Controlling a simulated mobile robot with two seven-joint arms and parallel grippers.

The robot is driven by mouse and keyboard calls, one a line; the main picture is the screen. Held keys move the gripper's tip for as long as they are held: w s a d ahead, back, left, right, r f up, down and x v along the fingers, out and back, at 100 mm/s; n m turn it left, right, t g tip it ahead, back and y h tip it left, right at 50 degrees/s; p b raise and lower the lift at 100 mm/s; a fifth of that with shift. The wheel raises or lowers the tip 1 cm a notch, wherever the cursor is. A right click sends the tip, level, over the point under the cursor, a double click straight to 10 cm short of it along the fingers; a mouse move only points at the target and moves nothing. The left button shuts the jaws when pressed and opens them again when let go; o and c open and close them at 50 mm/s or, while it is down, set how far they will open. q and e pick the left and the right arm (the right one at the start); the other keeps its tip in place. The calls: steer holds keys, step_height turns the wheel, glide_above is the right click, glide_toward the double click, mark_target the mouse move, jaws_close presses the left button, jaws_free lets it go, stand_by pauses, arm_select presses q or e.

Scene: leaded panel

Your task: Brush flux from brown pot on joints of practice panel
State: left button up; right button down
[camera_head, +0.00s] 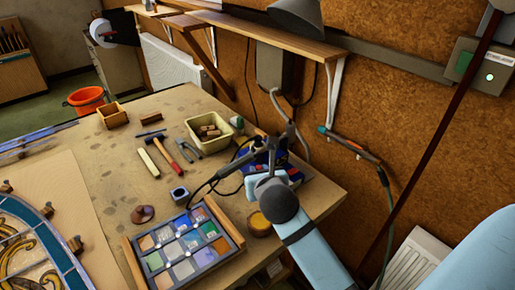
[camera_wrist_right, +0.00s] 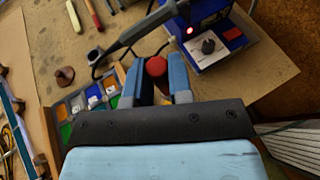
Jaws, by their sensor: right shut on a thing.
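My right gripper (camera_wrist_right: 155,88) is shut on a red, round-ended thing (camera_wrist_right: 155,67) between its blue fingers. Whether this is the flux brush I cannot tell; its lower part is hidden. A framed grid of coloured squares (camera_head: 205,256), apparently the practice panel, lies at the front, left of my right arm. It shows partly behind the fingers in the wrist view (camera_wrist_right: 66,132). An amber-brown pot (camera_head: 258,226) stands between the grid and my arm. My left gripper is out of view.
A blue soldering station (camera_wrist_right: 213,45) stands close beyond the gripper, its black iron (camera_wrist_right: 140,30) and cable nearby. A larger curved leaded panel (camera_head: 40,238) lies left. Tools and a cream tub (camera_head: 220,142) lie farther back.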

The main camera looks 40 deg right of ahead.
step_height(320, 180, down, 9)
steer(key=b, duration=0.7)
steer(key=shift+s, duration=0.4)
stand_by(1.1)
steer(key=shift+f, duration=0.5)
stand_by(0.5)
steer(key=shift+p, duration=0.3)
stand_by(1.0)
